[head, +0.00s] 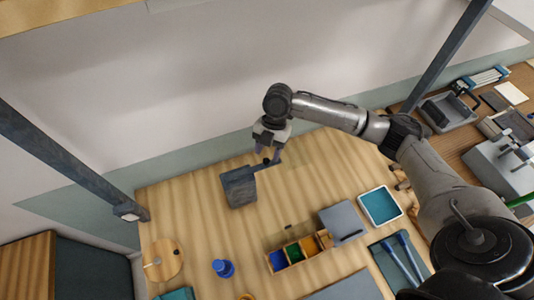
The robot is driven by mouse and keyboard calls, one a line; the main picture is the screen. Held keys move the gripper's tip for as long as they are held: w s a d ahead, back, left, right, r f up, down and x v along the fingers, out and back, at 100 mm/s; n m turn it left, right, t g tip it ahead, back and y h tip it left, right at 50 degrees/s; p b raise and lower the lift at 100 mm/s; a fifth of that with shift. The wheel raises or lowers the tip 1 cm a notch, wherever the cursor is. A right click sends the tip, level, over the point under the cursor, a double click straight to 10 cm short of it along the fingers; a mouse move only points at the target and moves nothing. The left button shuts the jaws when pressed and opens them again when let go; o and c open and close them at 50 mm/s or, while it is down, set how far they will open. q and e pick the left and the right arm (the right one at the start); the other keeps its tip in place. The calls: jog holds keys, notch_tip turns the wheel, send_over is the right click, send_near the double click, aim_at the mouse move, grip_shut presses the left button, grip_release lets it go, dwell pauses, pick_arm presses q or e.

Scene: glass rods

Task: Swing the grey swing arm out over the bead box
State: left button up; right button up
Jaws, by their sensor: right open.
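A grey block-shaped post (239,188) stands on the wooden table left of centre. The grey swing arm (259,167) runs from its top to the right, away from the bead box. The bead box (290,265), with blue, green and orange compartments, lies nearer the front, right of the post. My right gripper (267,156) points down at the swing arm's outer end, its fingers apart around or just above it; I cannot tell if they touch it. The gripper hides part of that end. My left gripper is not in view.
A grey square plate (342,223) and a teal tray (380,206) lie right of the bead box. A blue cup (222,268) and a round wooden disc (163,260) are at the front left. The table between post and bead box is clear.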

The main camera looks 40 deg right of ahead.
aim_at(267, 163)
jog(key=shift+x, duration=1.2)
jog(key=shift+c, duration=0.3)
grip_shut()
